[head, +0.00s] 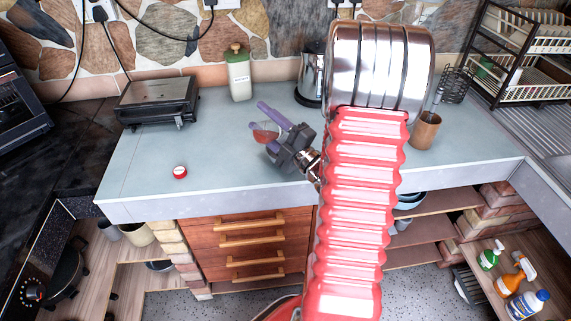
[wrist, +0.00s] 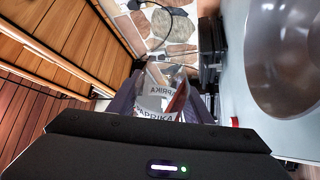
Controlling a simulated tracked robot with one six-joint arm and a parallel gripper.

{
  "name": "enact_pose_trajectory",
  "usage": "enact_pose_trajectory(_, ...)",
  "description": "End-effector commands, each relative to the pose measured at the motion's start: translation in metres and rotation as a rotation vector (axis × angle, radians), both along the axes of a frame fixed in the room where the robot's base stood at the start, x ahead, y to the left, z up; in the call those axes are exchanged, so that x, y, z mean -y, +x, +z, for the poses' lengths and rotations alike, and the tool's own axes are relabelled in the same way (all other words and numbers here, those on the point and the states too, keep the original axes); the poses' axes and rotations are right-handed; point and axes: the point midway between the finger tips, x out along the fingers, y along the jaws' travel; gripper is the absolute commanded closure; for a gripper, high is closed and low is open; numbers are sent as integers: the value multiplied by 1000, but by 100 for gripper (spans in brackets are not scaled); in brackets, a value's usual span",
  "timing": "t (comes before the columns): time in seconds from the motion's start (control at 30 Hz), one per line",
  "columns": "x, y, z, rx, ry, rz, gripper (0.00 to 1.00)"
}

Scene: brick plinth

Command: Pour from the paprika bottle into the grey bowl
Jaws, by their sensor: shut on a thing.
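My gripper (head: 257,116) has its purple fingers closed around the paprika bottle (head: 266,132), a small clear jar with red contents, held over the middle of the counter. In the wrist view the bottle (wrist: 165,88) shows between the fingers with its PAPRIKA label. I cannot tell its exact tilt. The grey bowl (wrist: 288,50) shows at the upper right of the wrist view on the counter, apart from the bottle. In the head view the bowl is not visible; my arm covers part of the counter.
A red lid-like piece (head: 180,172) lies at the counter's left front. A grill (head: 160,101), a green-topped canister (head: 239,75) and a kettle (head: 310,78) stand along the wall. A utensil pot (head: 425,131) and dish rack (head: 520,50) are right. The counter's left middle is mostly clear.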

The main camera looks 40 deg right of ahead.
Motion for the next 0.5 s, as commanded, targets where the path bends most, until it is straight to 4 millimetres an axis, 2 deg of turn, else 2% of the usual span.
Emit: enact_pose_trajectory(0.5,1,0,-1,-5,31,0,80)
